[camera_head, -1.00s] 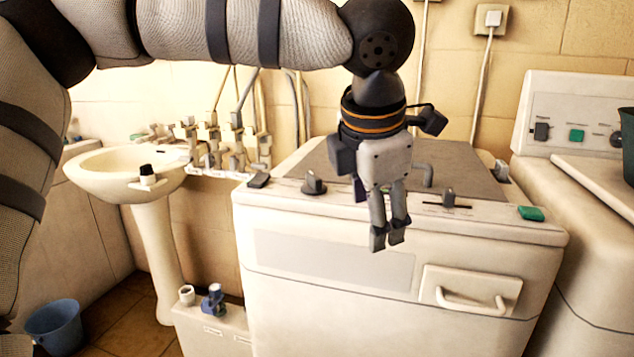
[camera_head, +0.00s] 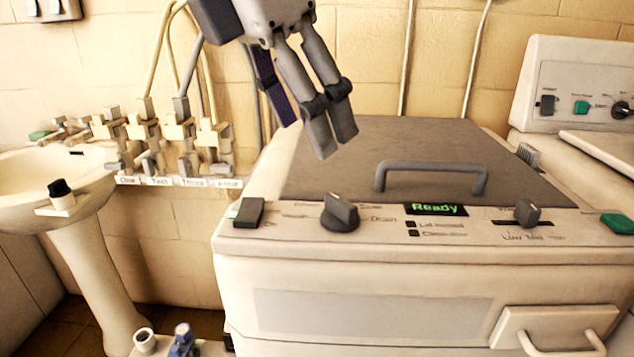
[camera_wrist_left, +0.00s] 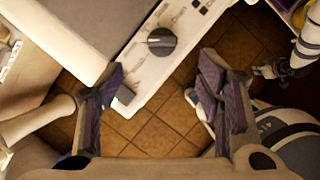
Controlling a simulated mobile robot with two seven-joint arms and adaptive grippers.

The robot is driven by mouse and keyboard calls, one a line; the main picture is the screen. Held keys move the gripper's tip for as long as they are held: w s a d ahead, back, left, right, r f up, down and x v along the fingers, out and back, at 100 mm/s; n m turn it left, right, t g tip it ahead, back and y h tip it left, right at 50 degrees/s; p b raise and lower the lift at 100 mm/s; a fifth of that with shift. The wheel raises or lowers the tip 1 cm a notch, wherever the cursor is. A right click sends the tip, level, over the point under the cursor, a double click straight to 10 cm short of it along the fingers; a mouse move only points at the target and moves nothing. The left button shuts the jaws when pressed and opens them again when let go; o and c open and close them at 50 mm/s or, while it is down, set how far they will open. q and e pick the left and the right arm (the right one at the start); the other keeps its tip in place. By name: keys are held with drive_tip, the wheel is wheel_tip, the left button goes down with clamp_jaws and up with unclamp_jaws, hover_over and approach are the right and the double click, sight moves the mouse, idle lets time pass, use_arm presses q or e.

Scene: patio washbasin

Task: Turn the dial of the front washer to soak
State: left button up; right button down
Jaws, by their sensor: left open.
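The front washer (camera_head: 370,265) is cream with a grey lid and a sloping control panel. Its dark dial (camera_head: 340,212) sits left of centre on the panel, with small labels around it too blurred to read fully; one looks like "Drain". I cannot tell which label the dial points to. A green display (camera_head: 436,209) reads "Ready". My left gripper (camera_head: 328,145) hangs above the lid and the dial, empty and apart from them. In the left wrist view the dial (camera_wrist_left: 162,41) lies beyond the spread fingers (camera_wrist_left: 160,85). My right gripper (camera_wrist_left: 270,70) shows small at the right there.
A dark rocker switch (camera_head: 248,212) is left of the dial and a slider knob (camera_head: 527,212) right of it. A grey lid handle (camera_head: 432,174) rises behind the panel. A second washer (camera_head: 585,105) stands at right, a washbasin (camera_head: 60,185) and taps (camera_head: 180,140) at left.

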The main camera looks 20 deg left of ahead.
sight(339, 200)
use_arm(q)
drive_tip(key=x, duration=1.1)
drive_tip(key=shift+s+d+f, duration=0.1)
drive_tip(key=shift+d+f, duration=0.05)
drive_tip(key=shift+c, duration=0.6)
drive_tip(key=c, duration=1)
